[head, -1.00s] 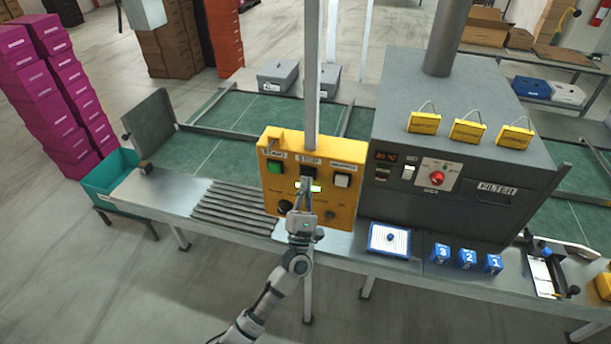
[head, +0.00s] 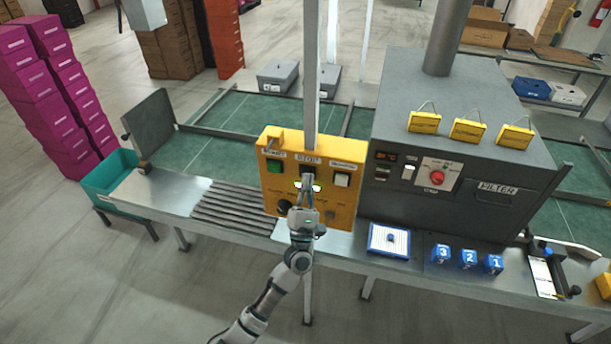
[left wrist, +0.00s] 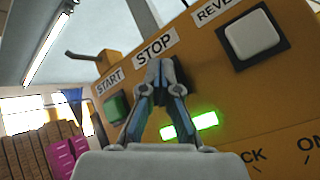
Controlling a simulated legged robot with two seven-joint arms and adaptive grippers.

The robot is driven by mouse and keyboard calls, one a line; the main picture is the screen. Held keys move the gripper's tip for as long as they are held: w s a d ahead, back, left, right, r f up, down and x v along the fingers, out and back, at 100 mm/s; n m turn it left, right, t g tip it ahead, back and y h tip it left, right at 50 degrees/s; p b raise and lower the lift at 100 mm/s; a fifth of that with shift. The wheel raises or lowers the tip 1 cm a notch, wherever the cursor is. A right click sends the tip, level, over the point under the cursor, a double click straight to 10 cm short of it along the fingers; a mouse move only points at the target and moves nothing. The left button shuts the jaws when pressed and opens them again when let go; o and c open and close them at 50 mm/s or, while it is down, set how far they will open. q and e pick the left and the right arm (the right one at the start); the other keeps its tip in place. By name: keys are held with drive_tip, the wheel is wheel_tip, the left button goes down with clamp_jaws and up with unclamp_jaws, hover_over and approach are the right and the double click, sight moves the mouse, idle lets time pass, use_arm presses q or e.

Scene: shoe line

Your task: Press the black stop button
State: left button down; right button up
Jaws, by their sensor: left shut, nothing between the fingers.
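The yellow control box (head: 344,205) stands on the line, with a label reading STOP in the left wrist view (left wrist: 154,46). The black stop button (head: 308,168) sits under that label in the head view. My left gripper (head: 308,180) is shut and empty, its fingertips at the lower edge of the button in the head view. My right gripper is not in view.
A green start button (head: 274,166) is left of the stop button and a white button (head: 342,180) right of it. A green light (left wrist: 190,125) glows below.

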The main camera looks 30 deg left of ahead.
use_arm(q)
drive_tip(key=shift+d, duration=0.1)
idle(0.3)
drive_tip(key=shift+s+a+f, duration=0.1)
drive_tip(key=shift+s+a, duration=0.1)
drive_tip(key=shift+s, duration=0.75)
drive_tip(key=shift+s+d+p, duration=0.15)
drive_tip(key=shift+s+d, duration=0.05)
drive_tip(key=shift+s, duration=0.6)
drive_tip(key=shift+s+d+p, duration=0.2)
drive_tip(key=shift+s, duration=0.65)
drive_tip(key=shift+s+d+p, duration=0.15)
drive_tip(key=shift+s+d, duration=0.05)
drive_tip(key=shift+s, duration=0.6)
